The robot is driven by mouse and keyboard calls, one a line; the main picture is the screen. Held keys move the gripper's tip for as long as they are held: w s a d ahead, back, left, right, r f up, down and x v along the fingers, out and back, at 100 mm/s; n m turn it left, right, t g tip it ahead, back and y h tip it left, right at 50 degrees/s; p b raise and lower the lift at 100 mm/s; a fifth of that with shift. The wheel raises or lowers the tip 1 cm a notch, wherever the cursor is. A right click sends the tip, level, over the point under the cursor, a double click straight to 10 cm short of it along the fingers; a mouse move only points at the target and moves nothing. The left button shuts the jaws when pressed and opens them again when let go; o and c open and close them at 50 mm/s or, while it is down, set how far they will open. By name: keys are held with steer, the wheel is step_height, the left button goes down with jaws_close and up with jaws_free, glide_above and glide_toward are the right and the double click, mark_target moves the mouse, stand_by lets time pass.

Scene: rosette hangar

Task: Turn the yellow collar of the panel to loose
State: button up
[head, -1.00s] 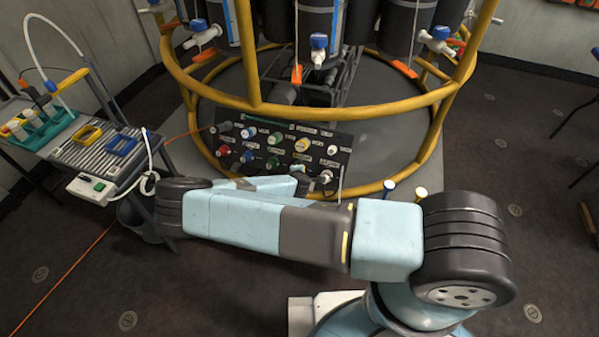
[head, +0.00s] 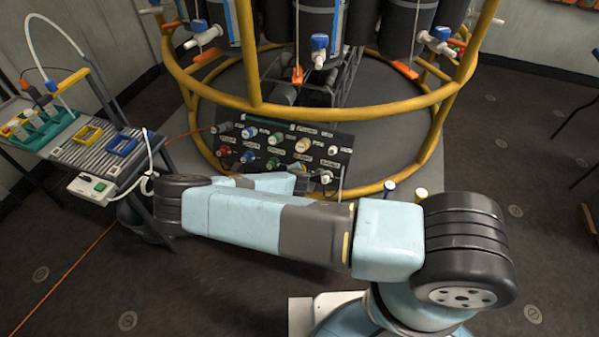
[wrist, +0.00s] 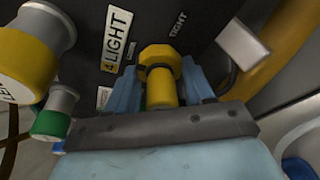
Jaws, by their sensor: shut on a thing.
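The yellow collar (wrist: 160,60) sits on the dark panel in the wrist view, with a yellow cylindrical part facing the camera. My gripper (wrist: 162,88) has one blue finger on each side of it and is shut on it. A "TIGHT" marking (wrist: 178,25) shows above and right of the collar. Smaller lettering to its upper left is too small to read surely. In the head view the panel (head: 345,150) stands tilted inside the yellow frame; my arm and gripper hide most of the collar there.
A large yellow-ended plug (wrist: 28,70) and a green one (wrist: 50,122) are left of my gripper; a pale block (wrist: 242,45) is right. Yellow frame tubing (head: 360,192) runs close below the panel. A side table (head: 75,150) stands at left.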

steer(key=o, duration=0.7)
steer(key=shift+s+f, duration=0.15)
steer(key=shift+f, duration=0.1)
steer(key=shift+c, duration=0.2)
steer(key=o, duration=0.4)
steer(key=shift+r, duration=0.15)
steer(key=v, duration=1.3)
steer(key=shift+s+r, duration=0.15)
steer(key=shift+r, duration=0.05)
